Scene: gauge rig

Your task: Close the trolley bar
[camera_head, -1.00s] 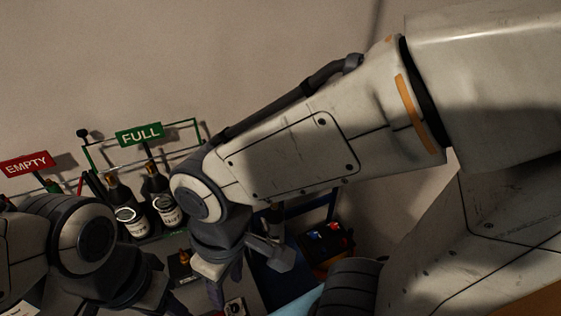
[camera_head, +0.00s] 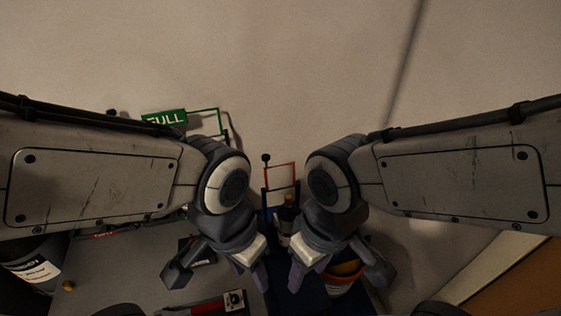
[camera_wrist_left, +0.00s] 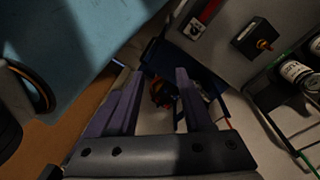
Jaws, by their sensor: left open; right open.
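A dark blue trolley (camera_head: 304,288) stands low in the middle of the head view, between my two grippers. A thin orange-red bar frame (camera_head: 281,163) rises behind it; I cannot tell whether it is the trolley bar or whether it is shut. My left gripper (camera_head: 215,274) is open and empty, over the grey bench left of the trolley. My right gripper (camera_head: 338,272) is open, over the trolley's right side, and covers part of it. In the left wrist view, the open fingers (camera_wrist_left: 157,98) point towards the blue trolley (camera_wrist_left: 158,62), partly hidden between them.
A dark bottle (camera_head: 287,215) stands at the trolley. A green frame with a FULL sign (camera_head: 164,118) stands back left, partly behind my left arm. A grey bench (camera_head: 130,265) holds a red-handled item (camera_head: 205,306) and a small dark box (camera_wrist_left: 255,38). A container (camera_head: 345,281) is under my right gripper.

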